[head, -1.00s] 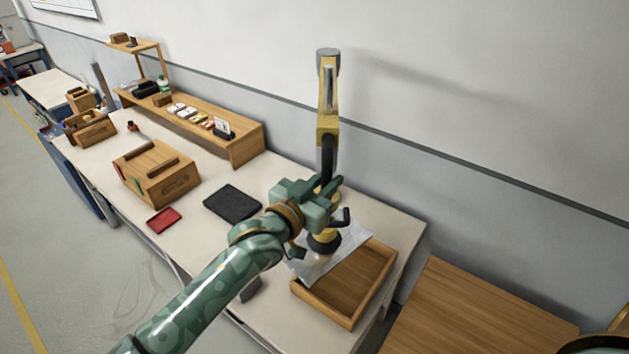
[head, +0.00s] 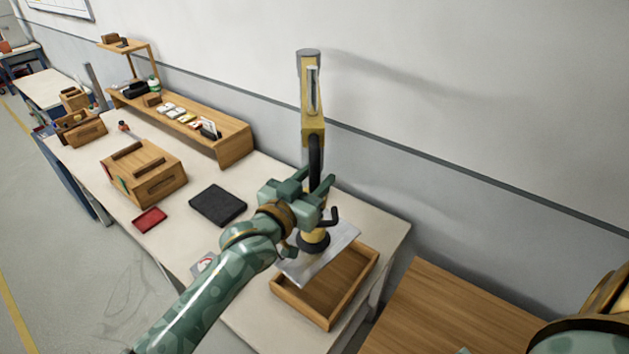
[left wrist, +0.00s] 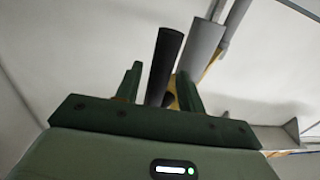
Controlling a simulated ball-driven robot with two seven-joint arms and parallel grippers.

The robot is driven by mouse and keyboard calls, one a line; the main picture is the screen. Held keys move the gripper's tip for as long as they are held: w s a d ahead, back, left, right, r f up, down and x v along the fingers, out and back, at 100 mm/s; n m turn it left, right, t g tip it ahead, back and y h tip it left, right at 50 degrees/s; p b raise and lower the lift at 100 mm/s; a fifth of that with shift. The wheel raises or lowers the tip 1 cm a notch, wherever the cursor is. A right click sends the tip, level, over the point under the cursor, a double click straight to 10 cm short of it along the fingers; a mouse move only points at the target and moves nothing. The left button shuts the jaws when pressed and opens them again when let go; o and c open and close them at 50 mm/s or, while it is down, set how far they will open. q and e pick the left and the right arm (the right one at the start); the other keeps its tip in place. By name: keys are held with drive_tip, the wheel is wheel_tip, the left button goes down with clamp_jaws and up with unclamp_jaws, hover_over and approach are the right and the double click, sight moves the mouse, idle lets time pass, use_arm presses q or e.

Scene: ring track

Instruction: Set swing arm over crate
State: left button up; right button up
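The swing arm (head: 312,122) is a yellow post with a grey top and a black hose-like section hanging down. At its lower end a yellow and black head (head: 313,242) holds a shiny metal sheet (head: 340,246). The wooden crate (head: 272,287) sits below on the table, and the sheet overlaps its back left part in the head view. My left gripper (head: 318,190) is at the black section. In the left wrist view its fingers (left wrist: 160,92) stand apart, with a black tube (left wrist: 165,58) showing between them and visible gaps. My right gripper is not in view.
A wooden box (head: 147,175), a black pad (head: 217,205) and a red tray (head: 149,220) stand left on the white table. A wooden shelf (head: 235,146) runs along the wall. A separate wooden tabletop (head: 440,315) lies right of the crate, across a gap.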

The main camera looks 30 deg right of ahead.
use_arm(q)
drive_tip(key=shift+f, duration=0.1)
drive_tip(key=shift+s+a, duration=0.3)
drive_tip(key=shift+a, duration=0.15)
drive_tip(key=b+v, duration=0.1)
drive_tip(key=v, duration=1.4)
drive_tip(key=shift+a, duration=0.15)
